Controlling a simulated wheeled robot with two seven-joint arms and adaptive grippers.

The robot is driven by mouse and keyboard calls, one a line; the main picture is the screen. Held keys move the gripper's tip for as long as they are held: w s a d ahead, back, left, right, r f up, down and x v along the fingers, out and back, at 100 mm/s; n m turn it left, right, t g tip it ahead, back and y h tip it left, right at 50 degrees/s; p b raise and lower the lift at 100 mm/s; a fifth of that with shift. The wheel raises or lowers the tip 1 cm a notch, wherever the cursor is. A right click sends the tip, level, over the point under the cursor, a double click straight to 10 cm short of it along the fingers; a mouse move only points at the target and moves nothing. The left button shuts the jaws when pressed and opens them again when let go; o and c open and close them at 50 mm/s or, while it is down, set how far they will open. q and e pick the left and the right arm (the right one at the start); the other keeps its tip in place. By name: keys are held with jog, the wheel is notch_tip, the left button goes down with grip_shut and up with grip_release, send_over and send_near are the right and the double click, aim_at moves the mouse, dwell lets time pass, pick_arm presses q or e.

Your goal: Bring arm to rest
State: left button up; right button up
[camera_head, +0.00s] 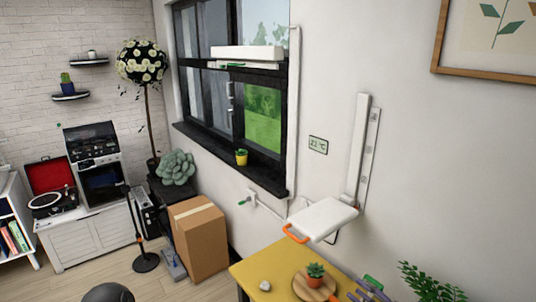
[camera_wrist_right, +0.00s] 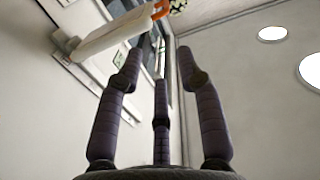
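My right gripper (camera_head: 372,290) shows at the bottom edge of the head view, with its purple-grey fingers over or beside the right end of the yellow table. In the right wrist view its three fingers (camera_wrist_right: 160,78) point upward and stand apart, with nothing between them. The gripper is open and empty. The rest of my right arm is outside the head view. My left gripper is not in view.
A white fold-down panel with an orange handle (camera_head: 326,218) juts from the wall above the yellow table (camera_head: 262,265). A small potted succulent (camera_head: 316,270) stands on a round wooden board. A leafy plant (camera_head: 430,284) is at right. A cardboard box (camera_head: 198,240) stands left.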

jog(key=a+f+m+g+h, duration=0.3)
jog(key=a+f+m, duration=0.1)
jog(key=f, duration=0.8)
jog(key=a+f+m+g+h, duration=0.2)
jog(key=a+f+m, duration=0.15)
jog(key=f, duration=0.85)
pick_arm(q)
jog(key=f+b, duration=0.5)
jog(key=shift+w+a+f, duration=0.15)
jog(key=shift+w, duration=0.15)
pick_arm(e)
jog(key=s+a+f+m+g, duration=0.2)
jog(key=s+a+f+g, duration=0.2)
jog(key=s+f, duration=0.5)
jog(key=s+a+f+m+g+h, duration=0.1)
jog(key=s+a+f+g, duration=0.3)
jog(key=s+f, duration=0.6)
jog(key=shift+s+f+m+g, duration=0.15)
jog(key=shift+s+m+g, duration=0.3)
jog(key=shift+s, duration=0.6)
